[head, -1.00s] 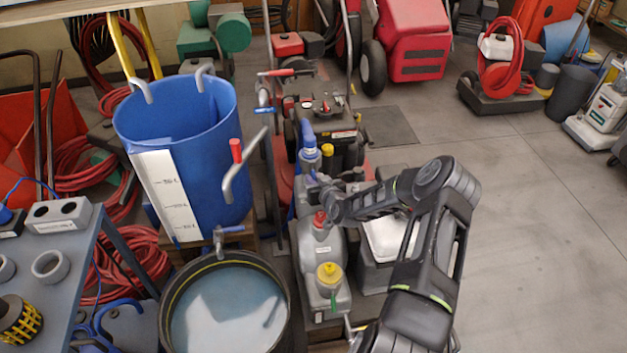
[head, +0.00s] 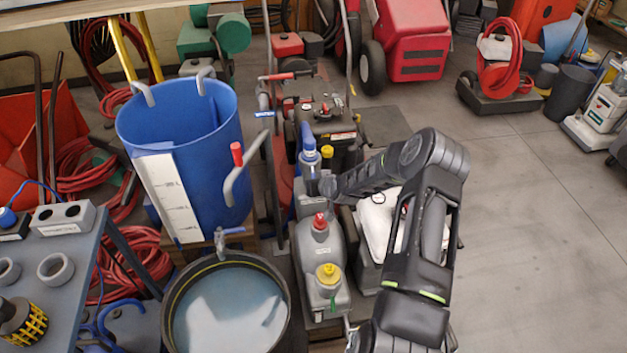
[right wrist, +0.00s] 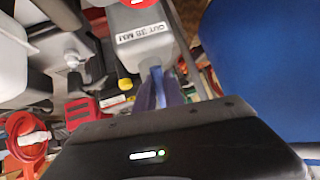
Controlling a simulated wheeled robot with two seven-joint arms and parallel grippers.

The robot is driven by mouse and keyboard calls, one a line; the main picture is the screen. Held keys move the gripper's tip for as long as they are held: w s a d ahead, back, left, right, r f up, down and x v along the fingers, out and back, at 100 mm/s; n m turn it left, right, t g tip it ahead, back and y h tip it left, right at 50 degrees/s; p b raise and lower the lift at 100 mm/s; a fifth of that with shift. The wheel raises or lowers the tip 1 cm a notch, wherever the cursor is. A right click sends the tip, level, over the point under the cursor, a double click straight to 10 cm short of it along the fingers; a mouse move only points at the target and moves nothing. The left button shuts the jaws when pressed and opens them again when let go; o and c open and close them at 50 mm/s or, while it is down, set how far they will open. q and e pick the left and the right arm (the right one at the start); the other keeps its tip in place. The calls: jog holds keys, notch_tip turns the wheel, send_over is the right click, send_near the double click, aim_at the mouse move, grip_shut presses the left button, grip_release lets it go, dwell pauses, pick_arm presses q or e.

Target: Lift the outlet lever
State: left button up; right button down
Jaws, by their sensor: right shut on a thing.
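My right gripper (head: 327,186) is shut at the grey block (head: 308,203) behind the grey canisters. In the right wrist view, a narrow blue-violet piece, which I take for the outlet lever (right wrist: 156,88), stands at the jaws, just below a grey block with a white label starting "OUT" (right wrist: 142,34). The jaws hide much of the lever, and in the head view I cannot make it out. My left gripper is not in view.
A grey canister with a red cap (head: 320,245) and one with a yellow cap (head: 328,290) stand close in front. The blue tank (head: 215,130) and a round water tub (head: 172,318) are to the left. Open floor (head: 540,240) lies right.

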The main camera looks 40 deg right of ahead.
jog(key=g, duration=0.1)
jog(key=r+g+y, duration=0.1)
jog(key=shift+s+a+r+g, duration=0.2)
jog(key=shift+s+g, duration=0.05)
jog(key=shift+g, duration=0.05)
jog(key=shift+s+r+m+g+y, duration=0.15)
jog(key=shift+r+m+g+y, duration=0.2)
jog(key=shift+g, duration=0.35)
jog(key=g+y+b, duration=0.1)
jog(key=r+g, duration=0.1)
jog(key=g, duration=0.1)
jog(key=shift+s+a+r+y+b, duration=0.15)
jog(key=shift+s+y+b, duration=0.1)
jog(key=shift+y+b, duration=0.1)
jog(key=shift+s+a+r+g+y+b, duration=0.1)
jog(key=shift+r+g+y+b, duration=0.45)
jog(key=shift+g, duration=0.35)
jog(key=c, duration=1.4)
grip_release()
jog(key=shift+c, duration=0.2)
jog(key=shift+r, duration=0.1)
jog(key=v, duration=0.7)
jog(key=shift+r, duration=0.35)
